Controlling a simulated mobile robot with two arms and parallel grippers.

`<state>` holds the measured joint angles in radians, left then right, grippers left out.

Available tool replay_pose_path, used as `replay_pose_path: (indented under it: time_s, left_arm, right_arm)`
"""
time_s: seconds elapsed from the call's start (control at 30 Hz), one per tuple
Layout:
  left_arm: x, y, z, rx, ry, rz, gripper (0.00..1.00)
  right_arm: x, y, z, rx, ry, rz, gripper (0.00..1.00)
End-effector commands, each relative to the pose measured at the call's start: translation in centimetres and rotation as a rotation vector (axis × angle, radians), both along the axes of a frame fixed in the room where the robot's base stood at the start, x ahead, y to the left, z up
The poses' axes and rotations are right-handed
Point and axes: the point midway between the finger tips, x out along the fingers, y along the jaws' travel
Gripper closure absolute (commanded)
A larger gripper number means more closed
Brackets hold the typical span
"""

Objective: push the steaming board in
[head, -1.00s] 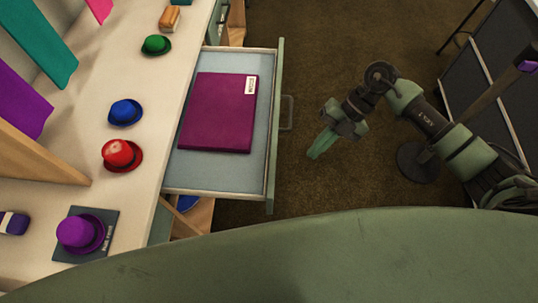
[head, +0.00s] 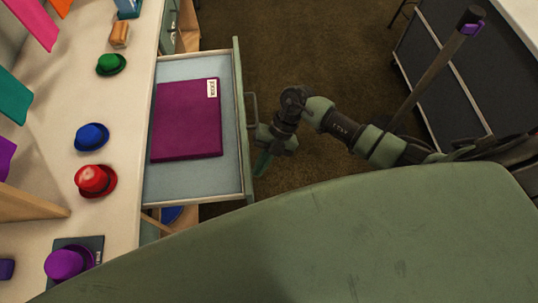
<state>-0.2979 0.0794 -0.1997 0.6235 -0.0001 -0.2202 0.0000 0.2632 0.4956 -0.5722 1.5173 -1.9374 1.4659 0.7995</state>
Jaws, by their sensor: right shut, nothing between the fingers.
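A drawer (head: 240,80) is pulled out from under the counter at the left, with a light blue bottom and a green front that has a handle (head: 251,110). A flat magenta board (head: 187,120) with a white label lies in it; I cannot tell if this or the sliding unit itself is the steaming board. My right gripper (head: 262,164) is shut and empty, just outside the drawer front, below the handle in the picture. I cannot tell if its fingertips touch the front. My left gripper is not in view.
The counter (head: 110,100) holds green (head: 111,65), blue (head: 92,137), red (head: 95,181) and purple (head: 68,262) hats. A black panelled case (head: 440,80) stands at the right.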

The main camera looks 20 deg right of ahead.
Motion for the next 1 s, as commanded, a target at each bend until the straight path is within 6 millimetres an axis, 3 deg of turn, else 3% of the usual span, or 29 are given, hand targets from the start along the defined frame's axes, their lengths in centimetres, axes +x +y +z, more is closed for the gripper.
replay_pose_path:
  time_s: [0.57, 0.77, 1.0]
  left_arm:
    - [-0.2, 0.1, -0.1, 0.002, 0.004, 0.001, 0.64]
    - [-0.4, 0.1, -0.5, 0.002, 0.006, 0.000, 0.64]
    - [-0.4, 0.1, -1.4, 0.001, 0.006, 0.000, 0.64]
  right_arm:
    - [0.3, 1.2, 0.0, 0.001, 0.000, 0.002, 1.00]
    - [1.3, 4.4, 0.0, 0.003, -0.002, 0.003, 1.00]
    - [3.1, 10.6, -0.1, 0.004, -0.003, 0.004, 1.00]
